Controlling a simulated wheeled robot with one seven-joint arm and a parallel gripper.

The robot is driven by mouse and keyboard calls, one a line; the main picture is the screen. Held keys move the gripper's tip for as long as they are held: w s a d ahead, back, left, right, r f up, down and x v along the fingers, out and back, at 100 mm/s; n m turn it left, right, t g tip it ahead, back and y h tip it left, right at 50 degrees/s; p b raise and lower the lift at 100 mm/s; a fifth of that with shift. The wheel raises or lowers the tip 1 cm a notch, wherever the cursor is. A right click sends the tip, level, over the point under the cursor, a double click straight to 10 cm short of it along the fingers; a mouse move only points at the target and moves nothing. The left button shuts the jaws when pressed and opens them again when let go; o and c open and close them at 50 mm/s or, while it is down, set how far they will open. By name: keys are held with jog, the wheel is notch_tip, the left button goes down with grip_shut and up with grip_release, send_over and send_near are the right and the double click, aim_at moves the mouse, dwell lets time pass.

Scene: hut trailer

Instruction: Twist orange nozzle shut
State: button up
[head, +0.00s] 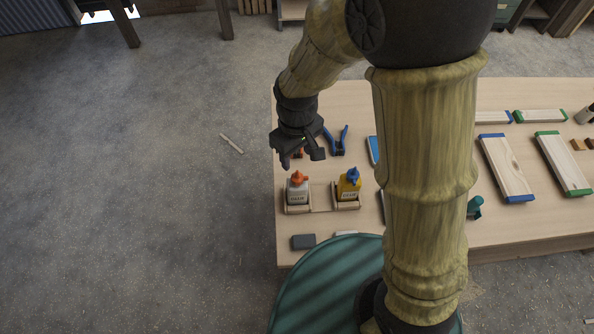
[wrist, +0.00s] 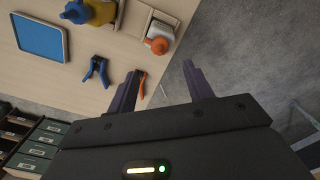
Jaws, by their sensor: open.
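A white glue bottle (head: 298,194) with an orange nozzle (head: 298,177) stands upright in a wooden holder at the table's left side. In the wrist view the orange nozzle (wrist: 158,45) shows beyond my fingertips, with the bottle body (wrist: 160,30) behind it. My gripper (head: 301,160) is open and empty, above and behind the bottle, apart from the nozzle. Its two fingers (wrist: 162,84) are spread in the wrist view. Whether the nozzle is twisted open or shut cannot be told.
A yellow bottle with a blue nozzle (head: 349,184) stands to the right in its own holder. Blue-handled clamps (head: 337,142) lie behind. A blue tray (wrist: 39,37) and an orange-handled tool (wrist: 141,85) are near. A grey block (head: 303,242) lies in front. Open floor is left of the table.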

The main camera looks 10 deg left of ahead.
aim_at(297, 177)
notch_tip(297, 177, down, 10)
jog(key=shift+r+p, duration=0.1)
jog(key=shift+p, duration=0.75)
jog(key=c, duration=1)
